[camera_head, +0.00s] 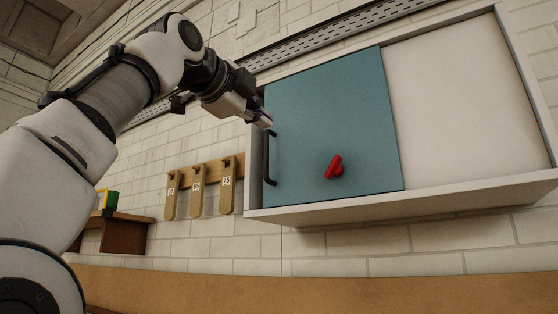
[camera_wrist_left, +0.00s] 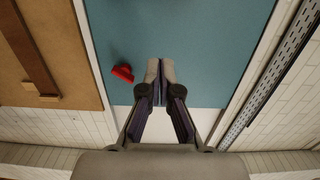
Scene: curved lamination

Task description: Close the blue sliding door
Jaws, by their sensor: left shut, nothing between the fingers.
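The blue sliding door (camera_head: 335,120) covers the left part of a white wall cabinet (camera_head: 400,205). A black vertical bar handle (camera_head: 269,158) is on its left edge. A red handle-like piece (camera_head: 334,167) sticks out low on the door. My left gripper (camera_head: 268,122) is shut and empty, at the cabinet's left edge near the top of the black handle; I cannot tell whether it touches. In the left wrist view, its closed fingers (camera_wrist_left: 159,68) point over the blue door (camera_wrist_left: 205,40), with the red piece (camera_wrist_left: 122,73) beside them. My right gripper is out of view.
A pale flat panel (camera_head: 460,110) fills the cabinet's right part. A perforated metal rail (camera_head: 330,30) runs above. Several numbered wooden tags (camera_head: 197,190) hang on a rack at left, by a small brown shelf (camera_head: 125,232). A brown surface (camera_head: 330,290) lies below.

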